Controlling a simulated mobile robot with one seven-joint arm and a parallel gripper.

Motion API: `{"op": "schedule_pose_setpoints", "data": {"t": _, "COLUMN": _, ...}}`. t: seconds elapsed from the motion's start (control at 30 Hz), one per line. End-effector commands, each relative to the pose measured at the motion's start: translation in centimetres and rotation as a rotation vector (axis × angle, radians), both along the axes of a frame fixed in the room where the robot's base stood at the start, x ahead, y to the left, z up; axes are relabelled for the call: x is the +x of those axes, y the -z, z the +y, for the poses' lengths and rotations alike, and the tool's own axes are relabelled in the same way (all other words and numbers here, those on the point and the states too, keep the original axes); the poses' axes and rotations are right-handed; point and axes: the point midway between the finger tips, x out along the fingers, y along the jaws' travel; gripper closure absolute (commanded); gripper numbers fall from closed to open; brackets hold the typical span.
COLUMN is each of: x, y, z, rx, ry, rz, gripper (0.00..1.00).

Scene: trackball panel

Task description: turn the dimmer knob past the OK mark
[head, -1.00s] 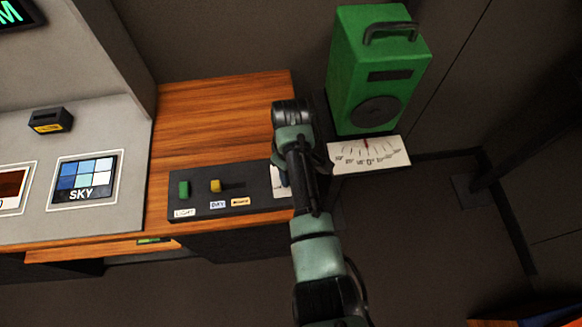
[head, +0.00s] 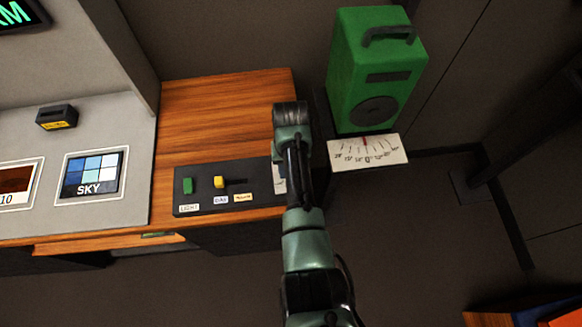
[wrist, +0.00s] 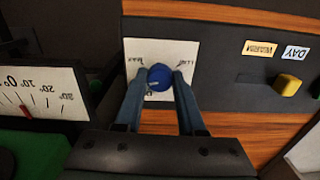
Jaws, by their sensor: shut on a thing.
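The dimmer knob (wrist: 159,77) is a round blue knob on a white card (wrist: 182,55) in the wrist view. The card has small handwritten marks at its upper corners and one partly covered mark below the knob. My gripper (wrist: 158,85) has its two blue-grey fingers on either side of the knob, shut on it. In the head view my arm hides the knob and fingers; only a sliver of the white card (head: 279,181) shows. I cannot tell which way the knob points.
The dark panel (head: 260,190) also carries a green switch (head: 189,185) and a yellow slider (head: 220,182). A green box (head: 372,80) with a white dial card (head: 384,155) stands to the right. The wooden top (head: 215,120) behind the panel is clear.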

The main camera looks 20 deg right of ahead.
Motion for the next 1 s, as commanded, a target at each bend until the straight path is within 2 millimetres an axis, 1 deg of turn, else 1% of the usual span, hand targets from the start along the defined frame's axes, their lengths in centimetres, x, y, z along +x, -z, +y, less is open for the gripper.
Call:
{"op": "schedule_pose_setpoints", "data": {"t": 0.2, "x": 0.06, "y": -0.08, "z": 0.01, "rx": -0.001, "ry": 0.039, "rz": -0.001, "gripper": 1.00}}
{"op": "schedule_pose_setpoints", "data": {"t": 0.6, "x": 0.08, "y": -0.09, "z": 0.01, "rx": 0.000, "ry": 0.044, "rz": -0.001, "gripper": 1.00}}
{"op": "schedule_pose_setpoints", "data": {"t": 0.63, "x": 0.08, "y": -0.09, "z": 0.01, "rx": 0.000, "ry": 0.044, "rz": -0.001, "gripper": 0.60}}
{"op": "schedule_pose_setpoints", "data": {"t": 0.7, "x": 0.08, "y": -0.08, "z": 0.01, "rx": 0.000, "ry": 0.044, "rz": -0.001, "gripper": 0.47}}
{"op": "schedule_pose_setpoints", "data": {"t": 0.8, "x": 0.05, "y": -0.07, "z": 0.00, "rx": 0.000, "ry": 0.044, "rz": -0.001, "gripper": 0.31}}
{"op": "schedule_pose_setpoints", "data": {"t": 1.0, "x": 0.03, "y": -0.04, "z": 0.01, "rx": 0.000, "ry": 0.044, "rz": -0.001, "gripper": 0.31}}
